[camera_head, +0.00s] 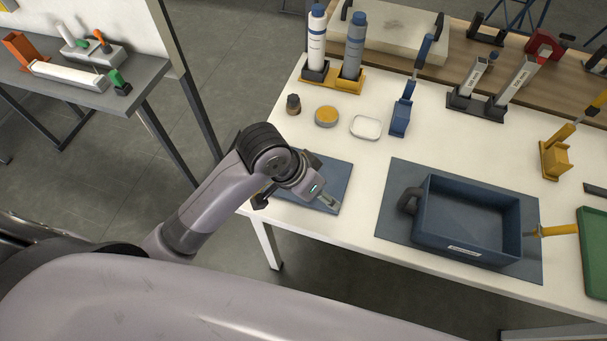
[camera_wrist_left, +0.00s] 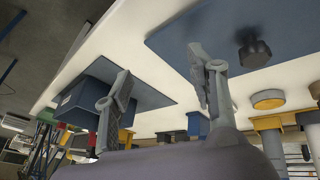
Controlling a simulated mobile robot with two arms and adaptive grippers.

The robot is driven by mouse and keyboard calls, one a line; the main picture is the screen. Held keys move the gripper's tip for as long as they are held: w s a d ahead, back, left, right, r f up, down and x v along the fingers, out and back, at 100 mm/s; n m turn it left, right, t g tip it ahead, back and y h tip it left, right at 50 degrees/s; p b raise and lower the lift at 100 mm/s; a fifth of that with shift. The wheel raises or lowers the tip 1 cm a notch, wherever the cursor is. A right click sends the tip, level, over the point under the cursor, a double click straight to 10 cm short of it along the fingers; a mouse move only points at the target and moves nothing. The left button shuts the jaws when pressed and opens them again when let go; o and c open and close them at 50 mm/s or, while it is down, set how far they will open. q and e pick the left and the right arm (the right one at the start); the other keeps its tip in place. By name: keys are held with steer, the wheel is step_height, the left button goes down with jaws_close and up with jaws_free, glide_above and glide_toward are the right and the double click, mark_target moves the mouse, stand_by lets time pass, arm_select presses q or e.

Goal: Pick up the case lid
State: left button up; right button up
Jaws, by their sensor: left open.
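The case lid, a flat blue plate (camera_head: 338,178), lies at the left front edge of the white table, partly hidden by my left gripper (camera_head: 318,197). In the left wrist view, the lid (camera_wrist_left: 200,35) has a black knob (camera_wrist_left: 254,50) on it. My left gripper (camera_wrist_left: 165,90) is open and empty, its fingers spread. The knob is to the right of both fingers in that view, not between them. The open blue case (camera_head: 465,235) with a dark side handle stands on a blue-grey mat (camera_head: 393,212) to the right. My right gripper is out of view.
Bottles (camera_head: 354,48) and tool holders line the back. A green tray (camera_head: 594,240) is at the right. White table is bare between lid and mat.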

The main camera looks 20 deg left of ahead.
arm_select(q)
steer(key=w+a+r+m+g+y, duration=0.1)
steer(key=w+a+r+y, duration=0.1)
steer(key=w+a+r, duration=0.3)
steer(key=w+a+r+g+y, duration=0.2)
steer(key=w+r, duration=0.1)
steer(key=r, duration=0.5)
steer(key=f, duration=0.7)
steer(key=f+p, duration=0.1)
steer(key=f, duration=0.3)
steer(key=shift+s+d+f, duration=0.2)
steer(key=shift+d+f, duration=0.05)
steer(key=shift+f, duration=0.1)
steer(key=shift+w+a+f+p, duration=0.1)
steer(key=shift+f+p, duration=0.2)
steer(key=shift+f, duration=1.1)
steer(key=shift+w+a+f+p, duration=0.1)
steer(key=shift+f+p, duration=0.2)
steer(key=shift+f, duration=1.05)
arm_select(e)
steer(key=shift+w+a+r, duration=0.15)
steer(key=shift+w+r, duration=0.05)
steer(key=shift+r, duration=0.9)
arm_select(q)
jaws_close()
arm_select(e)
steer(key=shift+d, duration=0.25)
